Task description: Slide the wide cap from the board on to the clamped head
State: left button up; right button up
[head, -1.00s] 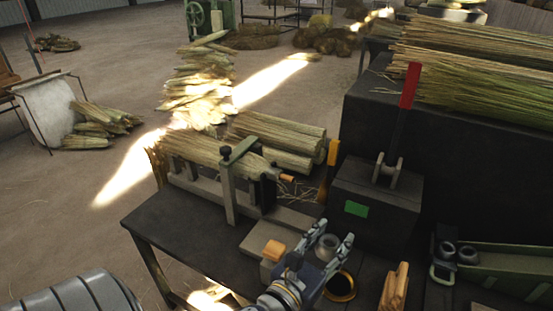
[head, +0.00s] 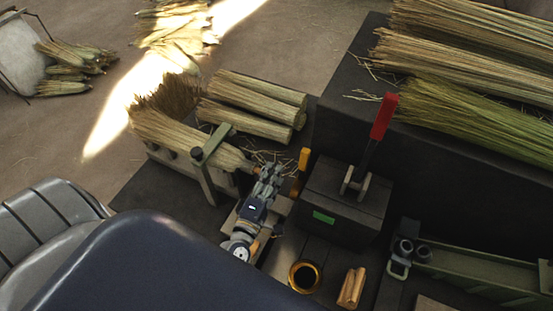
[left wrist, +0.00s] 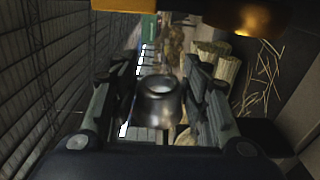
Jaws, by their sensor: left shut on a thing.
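The clamped head (head: 185,132) is a bundle of straw held under a green clamp bar (head: 210,142) on the bench. My left gripper (head: 270,172) is at its right-hand end, above the grey board (head: 283,206). In the left wrist view, the wide cap (left wrist: 160,100), a grey metal ring narrower at its top, sits between the two fingers. The left gripper is shut on it. In the head view the gripper hides the cap and the end of the head, so I cannot tell whether they touch. My right gripper is not in view.
A black box with a red lever (head: 383,117) and a yellow upright (head: 303,160) stand just right of the gripper. A brass-rimmed ring (head: 304,277) and wooden pieces (head: 352,287) lie in front. Straw bundles (head: 255,105) lie behind.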

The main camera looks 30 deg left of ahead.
aim_at(257, 173)
pick_arm(q)
jog(key=shift+w+f+b, duration=2.85)
jog(key=shift+f+b, duration=1.25)
jog(key=shift+f, duration=0.45)
jog(key=shift+s+a, duration=0.2)
jog(key=shift+a, duration=2.7)
jog(key=shift+a+r+b, duration=0.1)
jog(key=shift+a+b, duration=0.3)
jog(key=shift+a, duration=0.85)
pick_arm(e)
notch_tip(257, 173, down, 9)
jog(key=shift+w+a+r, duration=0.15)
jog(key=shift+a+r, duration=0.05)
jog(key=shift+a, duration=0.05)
